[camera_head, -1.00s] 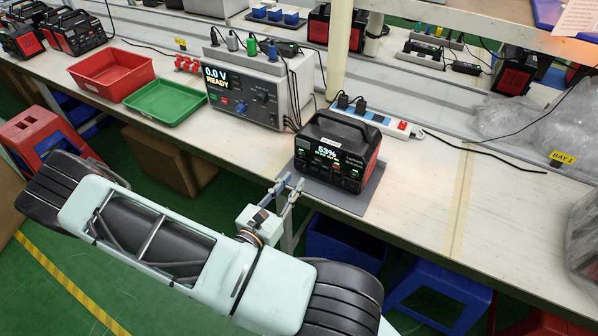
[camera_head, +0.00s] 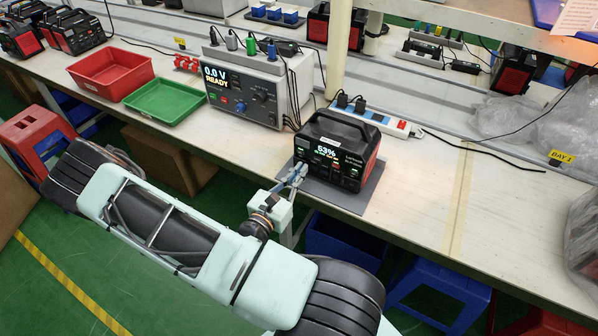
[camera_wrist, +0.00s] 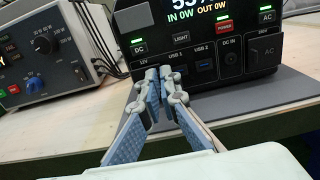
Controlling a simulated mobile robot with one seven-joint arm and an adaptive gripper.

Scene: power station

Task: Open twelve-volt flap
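The black power station (camera_head: 335,150) with red side panels stands on a grey mat (camera_head: 343,197) on the bench. Its screen reads 53% in the head view. In the wrist view its front panel (camera_wrist: 218,52) fills the upper right. The 12V label shows under the DC button (camera_wrist: 138,48). The flap is mostly or wholly hidden behind my fingertips; I cannot make out its state. My gripper (camera_wrist: 160,74) is in front of the panel's lower left, left of the USB ports. Its fingertips are together, with no visible object between them. I cannot tell whether they touch the panel.
A grey test unit (camera_head: 255,88) reading 0.0 V stands left of the power station, with cables on top. A power strip (camera_head: 370,120) lies behind it. Red (camera_head: 110,74) and green (camera_head: 166,101) trays sit further left.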

